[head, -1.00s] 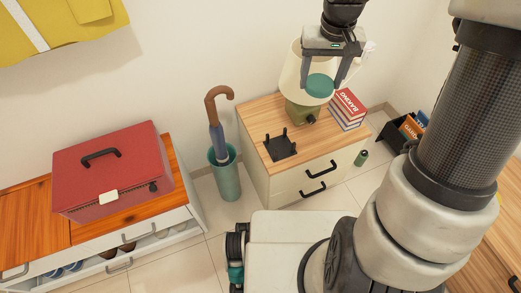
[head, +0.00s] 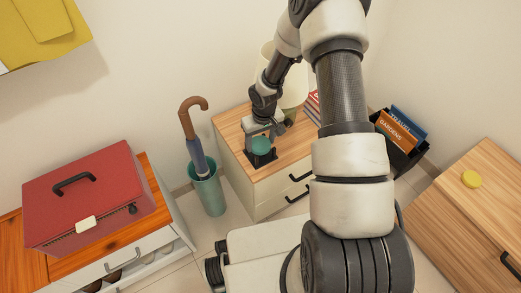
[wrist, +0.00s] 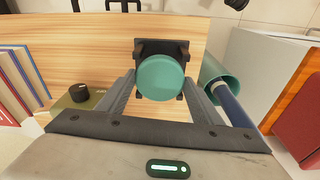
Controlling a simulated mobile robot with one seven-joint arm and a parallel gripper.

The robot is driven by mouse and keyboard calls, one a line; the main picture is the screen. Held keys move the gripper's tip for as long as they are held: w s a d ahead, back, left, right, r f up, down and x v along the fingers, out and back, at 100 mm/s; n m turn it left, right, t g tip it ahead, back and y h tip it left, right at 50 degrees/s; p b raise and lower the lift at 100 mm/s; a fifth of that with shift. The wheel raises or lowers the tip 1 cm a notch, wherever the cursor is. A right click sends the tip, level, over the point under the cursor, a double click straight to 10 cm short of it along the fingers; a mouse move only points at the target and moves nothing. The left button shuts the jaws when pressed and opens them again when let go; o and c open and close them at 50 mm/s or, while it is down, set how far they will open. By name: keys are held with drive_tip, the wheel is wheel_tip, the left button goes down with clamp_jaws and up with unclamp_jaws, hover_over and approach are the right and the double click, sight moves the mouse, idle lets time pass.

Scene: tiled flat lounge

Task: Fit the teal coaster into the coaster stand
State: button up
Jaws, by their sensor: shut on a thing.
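The teal coaster (head: 261,145) is a round disc held between the fingers of my gripper (head: 261,142). In the wrist view the coaster (wrist: 160,78) sits between the two fingertips (wrist: 161,82). The black coaster stand (head: 268,160) is on the wooden cabinet top, directly under the coaster in the head view. In the wrist view the stand (wrist: 150,46) shows behind the coaster, with its posts around the edge and its middle covered. I cannot tell whether the coaster touches the stand.
The cabinet top (head: 231,122) also carries a lamp (head: 295,92) and red books (head: 312,103), partly behind my arm. A teal umbrella holder (head: 207,192) stands left of the cabinet. A red case (head: 95,190) lies farther left.

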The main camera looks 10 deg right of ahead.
sight(261, 145)
drive_tip(key=shift+f+b, duration=0.55)
drive_tip(key=shift+f, duration=1.3)
drive_tip(key=shift+f, duration=0.2)
drive_tip(key=o, duration=1.1)
drive_tip(key=shift+c, duration=0.2)
